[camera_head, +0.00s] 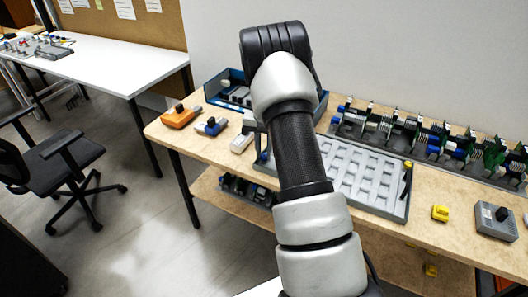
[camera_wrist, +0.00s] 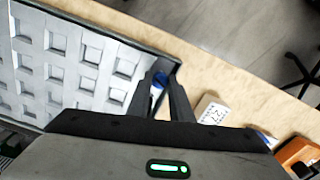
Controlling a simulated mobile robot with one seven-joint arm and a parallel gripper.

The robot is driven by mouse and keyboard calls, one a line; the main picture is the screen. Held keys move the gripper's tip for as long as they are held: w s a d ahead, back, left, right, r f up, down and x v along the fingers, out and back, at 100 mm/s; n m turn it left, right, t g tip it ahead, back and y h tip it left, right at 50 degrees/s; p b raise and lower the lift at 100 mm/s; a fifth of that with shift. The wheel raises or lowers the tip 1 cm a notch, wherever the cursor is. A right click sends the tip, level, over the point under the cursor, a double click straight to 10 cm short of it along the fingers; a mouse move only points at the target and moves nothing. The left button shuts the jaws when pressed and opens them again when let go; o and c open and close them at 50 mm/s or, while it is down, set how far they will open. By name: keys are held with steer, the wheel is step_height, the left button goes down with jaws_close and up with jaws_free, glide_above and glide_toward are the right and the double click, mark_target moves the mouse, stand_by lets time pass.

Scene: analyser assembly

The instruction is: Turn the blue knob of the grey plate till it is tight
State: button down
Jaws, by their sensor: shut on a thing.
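The grey plate (camera_head: 385,200) lies on the wooden table, a flat panel with rows of square recesses. In the wrist view the plate (camera_wrist: 85,22) fills the left side. The blue knob (camera_wrist: 158,79) is at the plate's corner, between the fingers of my gripper (camera_wrist: 160,84). The gripper is shut on the knob, and the fingers hide its sides. How tight the knob sits cannot be seen. In the head view my arm covers the left part of the plate and most of the gripper.
A white labelled block (camera_wrist: 212,110) stands close to the gripper; an orange device (camera_head: 181,116) and a blue one (camera_head: 211,126) lie farther left. A blue bin (camera_head: 228,78) and circuit-board racks (camera_head: 375,122) stand behind. A yellow piece (camera_head: 440,213) and grey box (camera_head: 495,221) are right.

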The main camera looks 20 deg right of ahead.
steer(key=m, duration=0.3)
steer(key=shift+w+r+m, duration=0.15)
steer(key=shift+r+m, duration=0.05)
steer(key=shift+m, duration=0.1)
steer(key=m+p, duration=0.1)
steer(key=m, duration=0.3)
steer(key=shift+m, duration=0.3)
steer(key=m, duration=0.4)
steer(key=shift+w+p, duration=0.1)
steer(key=shift+p, duration=0.25)
steer(key=m, duration=0.4)
steer(key=shift+r+p, duration=0.1)
steer(key=shift+p, duration=0.3)
steer(key=m+p, duration=0.1)
steer(key=m, duration=0.6)
steer(key=shift+w, duration=0.1)
steer(key=m+p, duration=0.1)
steer(key=m, duration=0.3)
steer(key=shift+d+m+p, duration=0.1)
steer(key=shift+m+p, duration=0.3)
steer(key=shift+m, duration=1.5)
